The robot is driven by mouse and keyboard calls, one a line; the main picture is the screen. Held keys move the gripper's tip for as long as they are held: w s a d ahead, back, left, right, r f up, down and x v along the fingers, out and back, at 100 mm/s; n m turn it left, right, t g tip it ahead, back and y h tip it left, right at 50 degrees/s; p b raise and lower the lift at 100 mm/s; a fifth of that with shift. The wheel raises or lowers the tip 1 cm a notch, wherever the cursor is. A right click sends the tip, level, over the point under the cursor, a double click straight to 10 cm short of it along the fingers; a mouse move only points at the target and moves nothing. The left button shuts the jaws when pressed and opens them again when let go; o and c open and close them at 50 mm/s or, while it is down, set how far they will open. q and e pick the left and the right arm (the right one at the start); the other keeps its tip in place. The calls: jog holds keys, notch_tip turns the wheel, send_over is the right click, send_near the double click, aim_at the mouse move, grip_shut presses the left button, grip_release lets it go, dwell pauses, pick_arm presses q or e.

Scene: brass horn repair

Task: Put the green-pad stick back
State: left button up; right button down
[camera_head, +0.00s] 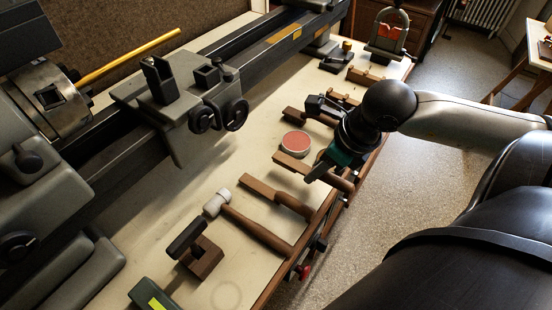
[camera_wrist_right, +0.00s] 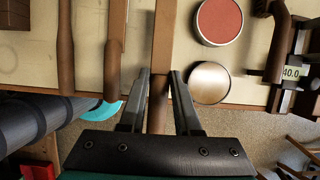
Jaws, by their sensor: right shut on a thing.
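My right gripper (camera_head: 322,170) is shut on the handle of a flat wooden stick (camera_head: 291,165) at the table's front edge. In the right wrist view the handle (camera_wrist_right: 158,98) stands between the two fingers (camera_wrist_right: 160,82), and the flat part (camera_wrist_right: 165,32) stretches away over the table. No green pad shows on it in either view, so I cannot tell its pad colour or whether it touches the table. A second similar stick (camera_head: 274,194) lies beside it, also in the wrist view (camera_wrist_right: 117,40). My left gripper is not in view.
A round tin with red contents (camera_head: 295,142) is close beside the held stick. A pale-headed hammer (camera_head: 252,226) lies left of the second stick. A pale round disc (camera_wrist_right: 210,83) shows right of my fingers. The lathe (camera_head: 205,100) runs along the back.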

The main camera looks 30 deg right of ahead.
aim_at(279, 155)
jog(key=shift+w+a, duration=0.15)
jog(key=shift+w, duration=0.55)
jog(key=shift+w+a+b, duration=0.2)
jog(key=shift+w+a, duration=0.1)
jog(key=shift+w, duration=0.3)
jog(key=shift+w+a+b, duration=0.2)
jog(key=shift+w+a, duration=0.05)
jog(key=shift+w, duration=0.35)
jog(key=shift+w+a, duration=0.4)
jog(key=shift+w, duration=0.5)
jog(key=shift+w+a, duration=0.35)
jog(key=shift+w, duration=0.55)
jog(key=shift+w+a, duration=0.4)
jog(key=shift+w, duration=0.5)
jog(key=shift+f, duration=1.8)
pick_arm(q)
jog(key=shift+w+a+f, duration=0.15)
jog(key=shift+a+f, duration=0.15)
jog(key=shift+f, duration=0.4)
pick_arm(e)
jog(key=c, duration=1)
grip_release()
jog(key=shift+b, duration=0.3)
jog(key=shift+c, duration=0.2)
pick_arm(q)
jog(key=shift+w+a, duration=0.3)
pick_arm(e)
jog(key=o, duration=0.4)
jog(key=shift+o, duration=0.2)
